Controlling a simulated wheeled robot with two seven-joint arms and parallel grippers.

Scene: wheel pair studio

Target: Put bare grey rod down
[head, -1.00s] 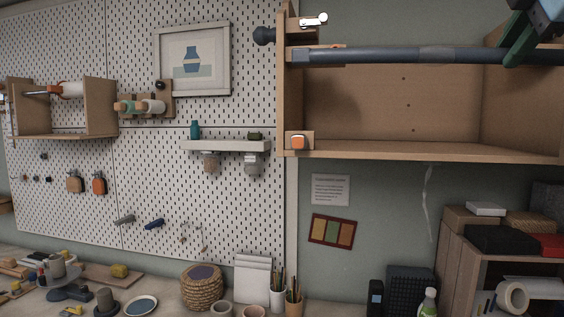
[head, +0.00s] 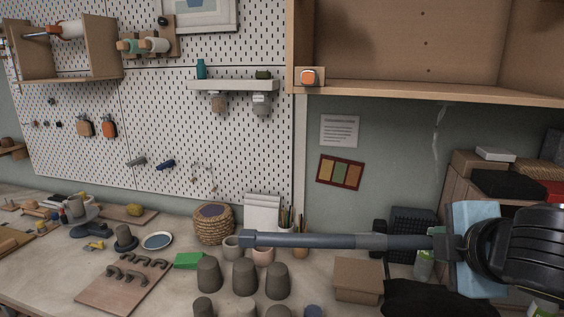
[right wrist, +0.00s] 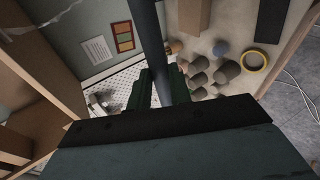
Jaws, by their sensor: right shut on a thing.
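The bare grey rod (head: 330,241) is held roughly level above the workbench (head: 160,275) in the head view, its free end pointing left. My right gripper (head: 443,243) is shut on the rod near its right end. In the right wrist view the rod (right wrist: 172,55) runs up between the dark green fingers of my right gripper (right wrist: 163,90). The rod is clear of the open wooden cabinet (head: 430,92) above it. My left gripper is not in view.
Several grey cups (head: 243,276) stand on the bench below the rod. A woven basket (head: 213,226) and a cardboard box (head: 358,279) are nearby. A board with dark hooks (head: 120,285) lies at the left. A shelf unit (head: 465,190) stands at the right.

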